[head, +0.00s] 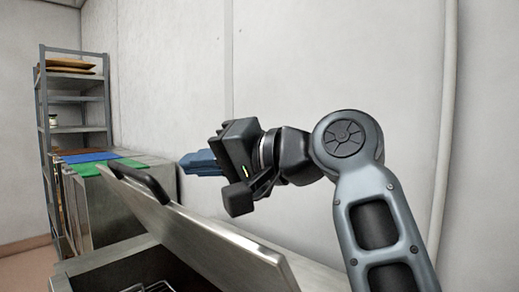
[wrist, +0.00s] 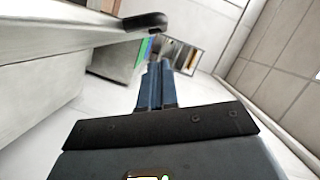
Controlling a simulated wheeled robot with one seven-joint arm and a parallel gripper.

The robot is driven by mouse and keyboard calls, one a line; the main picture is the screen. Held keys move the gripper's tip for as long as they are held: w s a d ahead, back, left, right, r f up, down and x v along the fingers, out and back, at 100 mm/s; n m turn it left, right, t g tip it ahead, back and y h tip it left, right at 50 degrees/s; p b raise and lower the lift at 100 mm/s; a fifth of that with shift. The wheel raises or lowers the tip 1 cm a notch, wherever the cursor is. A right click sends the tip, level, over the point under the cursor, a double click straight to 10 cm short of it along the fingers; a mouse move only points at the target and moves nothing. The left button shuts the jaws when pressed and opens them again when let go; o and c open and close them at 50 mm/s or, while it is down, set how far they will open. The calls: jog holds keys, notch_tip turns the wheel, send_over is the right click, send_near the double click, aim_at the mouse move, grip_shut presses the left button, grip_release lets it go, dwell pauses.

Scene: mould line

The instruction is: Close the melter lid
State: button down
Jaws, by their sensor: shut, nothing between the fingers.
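The melter lid (head: 195,232) is a flat steel panel with a black bar handle (head: 140,183) at its upper left edge. It stands tilted open over the melter (head: 95,270), whose opening shows below it. My gripper (head: 188,163) is shut and empty, pointing left, behind and above the lid in the head view. In the wrist view my gripper's blue fingers (wrist: 155,75) are together. The lid (wrist: 60,40) fills the upper left there, with its handle (wrist: 145,22) just beyond the fingertips and apart from them.
A steel cabinet (head: 110,210) with blue and green mats on top stands beyond the melter. A grey shelf rack (head: 75,130) with packets stands at the back left. A white wall (head: 290,60) runs behind my arm. Floor shows at the lower left.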

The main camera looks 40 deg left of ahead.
jog(key=s+a+f+n+t+h+b, duration=0.15)
jog(key=s+f+n+b, duration=0.3)
jog(key=s+f, duration=0.95)
jog(key=s+f+n+t+b, duration=0.1)
jog(key=s+f+n+b, duration=0.2)
jog(key=f, duration=0.5)
jog(key=s+f+n+t+b, duration=0.2)
jog(key=s+f+b, duration=0.3)
jog(key=f, duration=0.4)
jog(key=shift+n+b, duration=0.35)
jog(key=shift+n, duration=0.1)
jog(key=shift+s+a+f, duration=0.1)
jog(key=shift+f, duration=0.05)
